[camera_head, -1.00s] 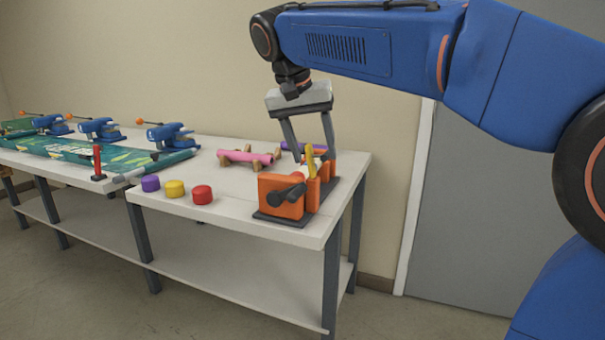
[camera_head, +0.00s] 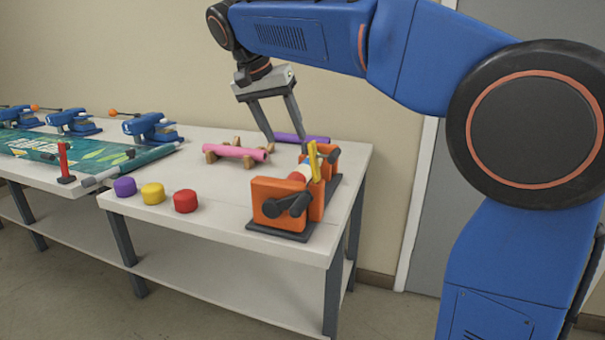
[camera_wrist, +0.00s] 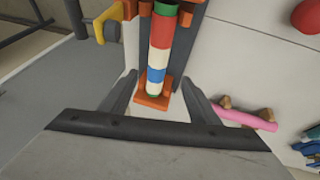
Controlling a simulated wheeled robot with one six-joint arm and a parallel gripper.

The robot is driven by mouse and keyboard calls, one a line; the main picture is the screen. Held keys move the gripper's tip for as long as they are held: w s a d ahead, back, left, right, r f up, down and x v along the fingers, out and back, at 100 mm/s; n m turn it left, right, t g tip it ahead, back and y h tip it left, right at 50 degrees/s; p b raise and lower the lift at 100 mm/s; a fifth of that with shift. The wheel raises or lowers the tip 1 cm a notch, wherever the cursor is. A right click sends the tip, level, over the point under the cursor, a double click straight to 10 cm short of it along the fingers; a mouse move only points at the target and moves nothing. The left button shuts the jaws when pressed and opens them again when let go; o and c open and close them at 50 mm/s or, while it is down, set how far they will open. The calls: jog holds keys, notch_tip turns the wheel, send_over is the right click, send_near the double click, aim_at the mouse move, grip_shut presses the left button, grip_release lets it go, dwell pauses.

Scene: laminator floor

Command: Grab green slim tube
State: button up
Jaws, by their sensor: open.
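A slim round tube (camera_wrist: 159,45) lies in the orange clamp device in the wrist view. It has red, white and blue bands, with green at both visible ends; no separate all-green tube shows. In the head view the orange device (camera_head: 278,201) stands at the table's right end, its tube mostly hidden by a yellow lever and orange blocks. My gripper (camera_head: 288,138) is open and empty above and behind the device. In the wrist view its fingers (camera_wrist: 160,103) are spread either side of the tube's near end, without visible contact.
A pink tube (camera_head: 236,151) rests on wooden supports, left of the gripper. A purple tube (camera_head: 301,138) lies behind the device. Purple, yellow (camera_head: 153,193) and red caps line the table's front edge. Blue clamps (camera_head: 150,128) and a green sheet are farther left.

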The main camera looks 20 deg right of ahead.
aim_at(301, 167)
jog(key=x, duration=0.7)
jog(key=shift+d+f, duration=0.15)
jog(key=shift+f, duration=0.15)
jog(key=shift+x, duration=2.75)
jog(key=shift+s+d, duration=0.15)
jog(key=c, duration=1.3)
jog(key=shift+o, duration=0.2)
jog(key=shift+r, duration=0.1)
